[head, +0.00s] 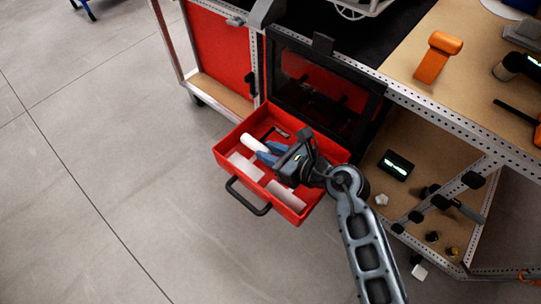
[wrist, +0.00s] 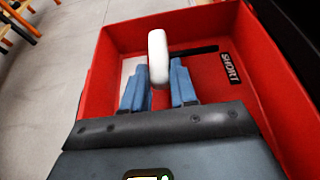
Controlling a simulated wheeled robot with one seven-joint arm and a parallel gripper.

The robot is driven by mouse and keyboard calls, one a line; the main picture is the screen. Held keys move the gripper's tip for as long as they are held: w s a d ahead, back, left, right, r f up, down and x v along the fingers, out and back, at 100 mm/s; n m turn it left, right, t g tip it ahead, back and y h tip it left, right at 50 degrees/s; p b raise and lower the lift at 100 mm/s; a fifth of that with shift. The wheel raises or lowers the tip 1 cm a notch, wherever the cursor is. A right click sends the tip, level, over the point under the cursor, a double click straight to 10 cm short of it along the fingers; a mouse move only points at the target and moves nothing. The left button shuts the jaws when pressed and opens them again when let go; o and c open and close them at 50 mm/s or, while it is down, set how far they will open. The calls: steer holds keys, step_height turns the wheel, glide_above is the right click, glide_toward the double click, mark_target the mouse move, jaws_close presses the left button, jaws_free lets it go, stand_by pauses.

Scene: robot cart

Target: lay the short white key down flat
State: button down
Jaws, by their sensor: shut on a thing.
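My gripper (head: 265,153) reaches into the open red drawer (head: 228,182). Its blue fingers are shut on the short white key (head: 252,143), a white round-ended piece. The wrist view shows a dark label reading SHORT (wrist: 231,68) on the drawer floor, to the right of the key. I cannot tell whether the key touches the floor.
Pale flat pieces lie in the drawer, one near the front left (head: 245,167) and one at the front right (head: 288,195). The drawer's black handle (head: 250,205) sticks out in front. An orange tool (head: 438,58) stands on the cart top. A lit black box (head: 396,165) sits on the lower shelf.

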steer(key=shift+f, duration=0.15)
steer(key=shift+f, duration=0.6)
steer(key=c, duration=0.9)
jaws_free()
steer(key=shift+r, duration=0.3)
steer(key=shift+p+v, duration=2.5)
steer(key=shift+v, duration=3.65)
steer(key=shift+a+r, duration=0.15)
steer(key=shift+r, duration=0.05)
